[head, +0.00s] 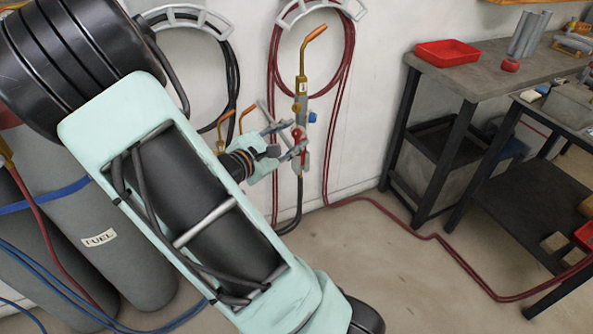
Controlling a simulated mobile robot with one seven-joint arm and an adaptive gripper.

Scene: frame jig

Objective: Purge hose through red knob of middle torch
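An upright torch (302,90) with a bent brass tip stands in front of the wall, right of my arm. It has a blue knob (312,117) on its right side and a red knob (299,134) lower down. A dark hose (298,200) hangs from its lower end. Two more brass torch tips (245,114) show further left, their bodies hidden behind my arm. My gripper (301,142) is at the red knob, its fingertips overlapping it in the picture. Whether the fingers touch or grip the knob is too small to tell.
Red hose (350,60) and black hose (232,70) hang on wall hangers. Grey cylinders, one labelled FUEL (130,225), stand left. A workbench (470,75) with a red tray (447,53) is right. Red hose (440,236) crosses the otherwise open floor.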

